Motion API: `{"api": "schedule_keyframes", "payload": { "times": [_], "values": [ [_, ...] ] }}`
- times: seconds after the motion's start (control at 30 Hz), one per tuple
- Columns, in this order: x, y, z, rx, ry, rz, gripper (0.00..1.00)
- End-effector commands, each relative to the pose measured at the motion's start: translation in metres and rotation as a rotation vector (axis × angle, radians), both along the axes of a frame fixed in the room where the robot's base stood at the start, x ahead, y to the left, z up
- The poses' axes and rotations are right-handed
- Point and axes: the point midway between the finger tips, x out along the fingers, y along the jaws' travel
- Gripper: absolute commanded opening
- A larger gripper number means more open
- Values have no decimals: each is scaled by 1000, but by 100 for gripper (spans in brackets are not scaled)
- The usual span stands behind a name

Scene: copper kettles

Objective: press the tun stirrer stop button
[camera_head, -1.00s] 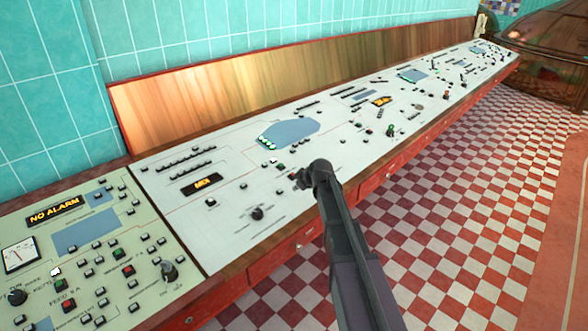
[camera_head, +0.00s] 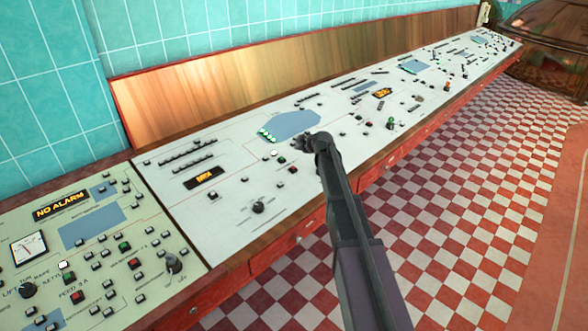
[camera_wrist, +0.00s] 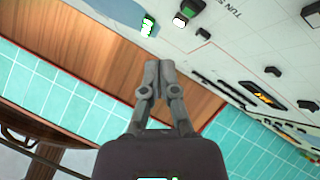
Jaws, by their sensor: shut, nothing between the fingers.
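The cream control panel (camera_head: 235,218) runs from lower left to upper right. A red button (camera_head: 292,170) and a green button (camera_head: 281,160) sit together mid-panel; their labels are too small to read in the head view. My gripper (camera_head: 302,142) is shut and empty, over the panel just above and right of these buttons. In the wrist view, my gripper (camera_wrist: 158,66) shows its fingers together, apart from the buttons. I cannot tell which button is the stirrer stop.
A green-lit button (camera_wrist: 148,26) and a small black button (camera_wrist: 203,34) are near the fingers in the wrist view. A black knob (camera_head: 258,207) stands up from the panel. A wooden backboard (camera_head: 230,95) rises behind. The checkered floor (camera_head: 470,190) is clear.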

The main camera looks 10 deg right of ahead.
Motion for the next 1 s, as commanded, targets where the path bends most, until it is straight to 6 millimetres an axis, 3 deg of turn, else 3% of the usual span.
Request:
{"api": "schedule_keyframes", "payload": {
  "times": [1.0],
  "values": [
    [12,7,-74,0,1,-1,0]
  ]
}}
